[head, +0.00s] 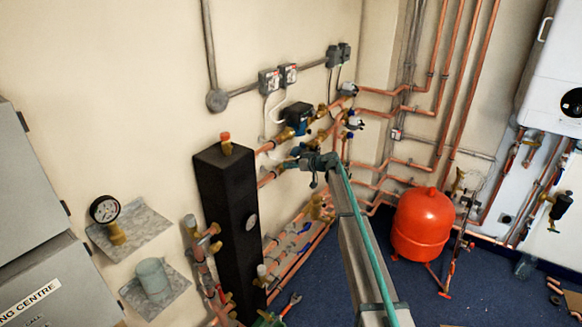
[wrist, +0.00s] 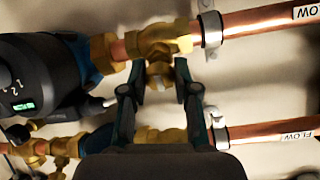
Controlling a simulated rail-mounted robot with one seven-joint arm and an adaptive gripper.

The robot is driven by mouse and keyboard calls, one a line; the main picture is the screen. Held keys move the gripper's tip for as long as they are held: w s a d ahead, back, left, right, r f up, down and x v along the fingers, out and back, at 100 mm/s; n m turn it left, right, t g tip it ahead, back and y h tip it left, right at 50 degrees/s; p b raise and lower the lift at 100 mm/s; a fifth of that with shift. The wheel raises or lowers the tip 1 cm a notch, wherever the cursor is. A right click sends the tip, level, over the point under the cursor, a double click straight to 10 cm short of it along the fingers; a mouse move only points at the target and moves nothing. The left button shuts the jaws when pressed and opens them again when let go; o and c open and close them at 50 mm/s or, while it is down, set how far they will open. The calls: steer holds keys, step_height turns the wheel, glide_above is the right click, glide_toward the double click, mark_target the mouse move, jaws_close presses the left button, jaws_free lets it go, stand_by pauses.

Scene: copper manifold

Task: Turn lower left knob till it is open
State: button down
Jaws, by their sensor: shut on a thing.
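In the wrist view, my gripper (wrist: 160,82) has its two dark fingers on either side of a small round brass knob (wrist: 159,74) and is shut on it. The knob sits on a brass valve body (wrist: 158,43) in a copper pipe line. In the head view, my gripper (head: 308,163) is at the left end of the manifold, by the pipes right of the black column. It hides the knob there. I cannot tell from these frames how far the knob is turned.
A dark pump with a green display (wrist: 24,104) is close on the left in the wrist view. Copper pipes (wrist: 262,20) in grey clips run to the right. The black column (head: 229,235) stands left of my gripper, and a red tank (head: 420,232) stands to the right.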

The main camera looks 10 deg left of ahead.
steer(key=m+b, duration=0.1)
steer(key=b, duration=0.1)
steer(key=m+b, duration=0.2)
steer(key=shift+f+t+h, duration=0.3)
steer(key=m+h+b, duration=0.1)
steer(key=m+b, duration=0.1)
steer(key=m, duration=0.3)
steer(key=shift+r, duration=0.2)
steer(key=m+h, duration=0.1)
steer(key=m, duration=0.4)
steer(key=shift+r, duration=0.15)
steer(key=m+h+p, duration=0.1)
steer(key=m, duration=0.4)
steer(key=shift+m+p, duration=0.3)
steer(key=shift+m, duration=0.1)
steer(key=c, duration=0.8)
jaws_free()
steer(key=shift+c, duration=0.2)
steer(key=shift+d, duration=0.1)
